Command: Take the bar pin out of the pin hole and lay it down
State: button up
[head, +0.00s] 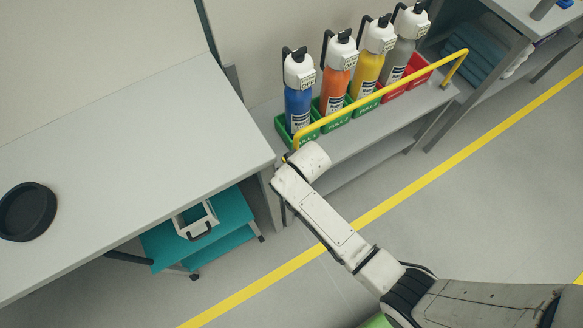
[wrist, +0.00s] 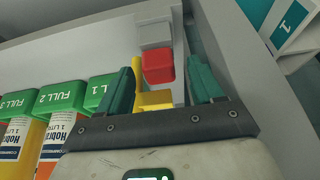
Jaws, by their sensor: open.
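A red block-like head, which looks like the bar pin (wrist: 158,67), shows in the wrist view beside the end of the yellow bar (wrist: 153,99). A grey bracket (wrist: 155,33) lies just beyond it. The pin's shaft and the pin hole are hidden. My gripper (wrist: 159,72) has its two green fingers apart, one on each side of the red head, with gaps visible. In the head view the yellow bar (head: 378,97) runs along the front of the bottles, and my arm hides the gripper near its left end.
Blue (head: 298,100), orange (head: 336,85), yellow (head: 369,68) and grey (head: 402,55) bottles stand in green and red holders on a shelf (head: 348,143). The grey worktop (head: 130,150) at left is mostly clear, with a black round dish (head: 27,211). A teal cart (head: 232,214) stands below.

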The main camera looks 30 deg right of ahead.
grip_shut()
dwell(0.9)
